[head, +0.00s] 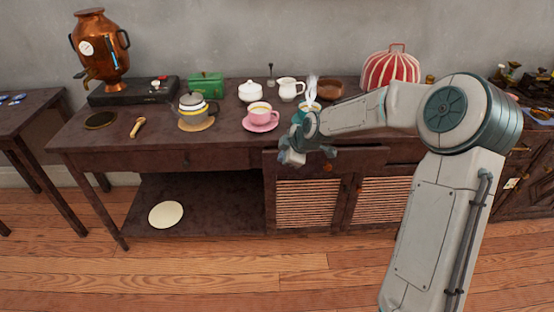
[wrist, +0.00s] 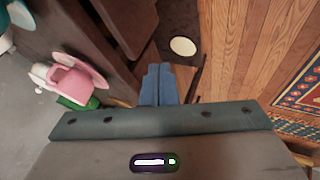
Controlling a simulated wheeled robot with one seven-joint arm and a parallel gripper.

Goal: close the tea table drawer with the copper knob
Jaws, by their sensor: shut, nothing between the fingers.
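The tea table (head: 230,152) is dark wood and stands against the wall. A drawer front (head: 352,160) sits below its top at the middle right and appears pulled out a little. An orange-brown knob, copper in look, (head: 327,167) shows on this front. My gripper (head: 292,158) is at the left end of this front, just below the tabletop edge. In the wrist view its blue-grey fingers (wrist: 158,85) are together and empty, beside dark wood. I cannot tell whether they touch the drawer. Another drawer, at the left, has a small dark knob (head: 186,162) and looks flush.
A pink cup on a saucer (head: 261,120), a grey and yellow teapot (head: 193,111) and a teal cup (head: 305,112) stand on the tabletop near my arm. A pale disc (head: 166,214) lies on the lower shelf. Slatted doors (head: 308,203) are below the drawer. The floor in front is clear.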

